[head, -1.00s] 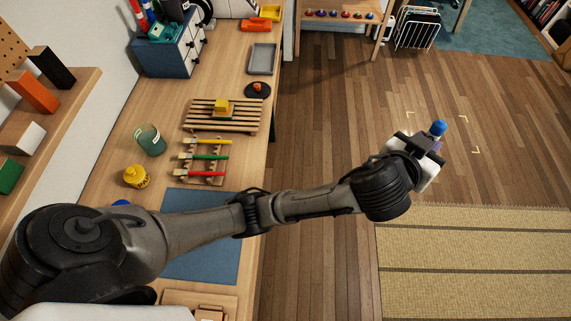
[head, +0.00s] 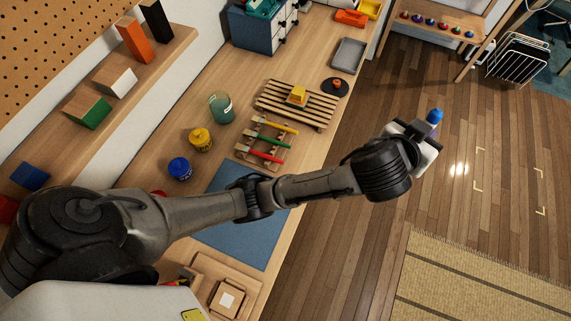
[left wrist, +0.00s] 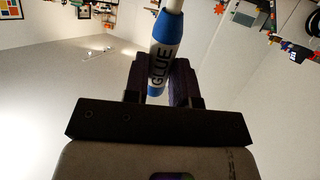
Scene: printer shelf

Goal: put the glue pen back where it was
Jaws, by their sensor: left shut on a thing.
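The glue pen (left wrist: 163,55) is blue and white with the word GLUE on it. In the left wrist view it stands between the fingers of my left gripper (left wrist: 160,85), which is shut on it. In the head view my left gripper (head: 425,132) is out over the wooden floor, to the right of the workbench (head: 325,105). The blue end of the pen (head: 435,115) shows past the gripper there; the rest is hidden. My right gripper is not in view.
The bench holds a blue mat (head: 225,228), a rack with three brushes (head: 268,142), a slatted stand (head: 310,117), a grey tray (head: 348,55), yellow (head: 200,140) and blue (head: 180,169) jars and a glass jar (head: 221,107). A shelf (head: 70,135) with coloured blocks runs along the wall.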

